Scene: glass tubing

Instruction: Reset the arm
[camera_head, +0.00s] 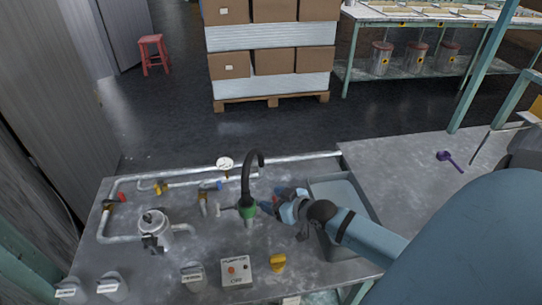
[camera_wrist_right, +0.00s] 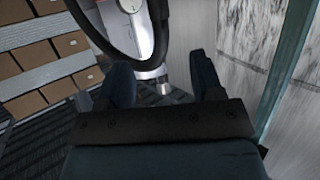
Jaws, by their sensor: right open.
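My right gripper (camera_head: 273,202) is over the grey metal worktop, just right of a black curved tap (camera_head: 247,172) with a green collar at its base. In the head view I cannot tell whether it touches the tap. In the right wrist view my two dark fingers stand apart around an open gap (camera_wrist_right: 163,72). A white and silver part inside a dark curved band (camera_wrist_right: 127,22) shows beyond the fingertips; I cannot tell what it is. My right arm comes in from the right and covers part of the worktop. My left gripper is not in view.
The worktop (camera_head: 110,240) carries pipes with valves, a round gauge (camera_head: 225,164), a metal canister (camera_head: 153,230), a control box (camera_head: 238,270) and a yellow item (camera_head: 278,262). A purple ladle (camera_head: 450,160) lies right. Stacked boxes (camera_head: 275,62) stand behind.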

